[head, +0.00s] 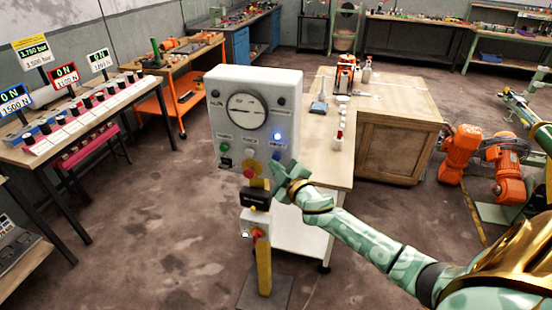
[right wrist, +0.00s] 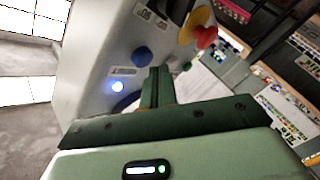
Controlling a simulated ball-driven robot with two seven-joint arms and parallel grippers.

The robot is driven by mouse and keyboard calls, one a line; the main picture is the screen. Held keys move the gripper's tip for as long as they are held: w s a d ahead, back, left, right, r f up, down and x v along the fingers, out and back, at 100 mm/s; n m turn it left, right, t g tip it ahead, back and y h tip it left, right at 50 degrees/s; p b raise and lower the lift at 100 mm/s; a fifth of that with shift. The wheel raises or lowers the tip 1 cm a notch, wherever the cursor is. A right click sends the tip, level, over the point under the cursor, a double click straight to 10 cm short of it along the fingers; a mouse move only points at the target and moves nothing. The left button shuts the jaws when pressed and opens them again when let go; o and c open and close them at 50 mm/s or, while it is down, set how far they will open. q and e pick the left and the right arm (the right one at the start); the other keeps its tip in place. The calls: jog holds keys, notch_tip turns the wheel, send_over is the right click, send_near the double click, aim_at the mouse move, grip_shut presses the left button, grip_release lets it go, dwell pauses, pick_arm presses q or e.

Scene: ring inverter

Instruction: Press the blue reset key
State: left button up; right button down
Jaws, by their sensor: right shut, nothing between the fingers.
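The grey control box (head: 228,88) stands upright on a yellow post in the head view, with a round gauge on its upper front. The blue reset key (head: 276,155) is low on the right of its face, below a lit blue-white lamp (head: 277,136). In the right wrist view the blue key (right wrist: 142,56) is a round dome, unobscured, just left of my fingertips. My right gripper (head: 284,176) is shut and empty, just below and in front of the key; its fingers also show in the right wrist view (right wrist: 158,72). I cannot tell whether they touch the box.
A red mushroom button on yellow (head: 250,169) sits low on the box, left of my gripper. A green button (head: 224,147) is at its left. A smaller box (head: 250,226) is lower on the post.

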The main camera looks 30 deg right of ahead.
jog(key=shift+w+d, duration=0.25)
jog(key=shift+w+d, duration=0.3)
jog(key=shift+d, duration=0.1)
dwell(0.8)
jog(key=shift+s+a, duration=0.6)
jog(key=shift+a, duration=0.1)
jog(key=shift+s+a+p, duration=0.7)
jog(key=shift+s+a, duration=0.95)
jog(key=shift+a, duration=0.25)
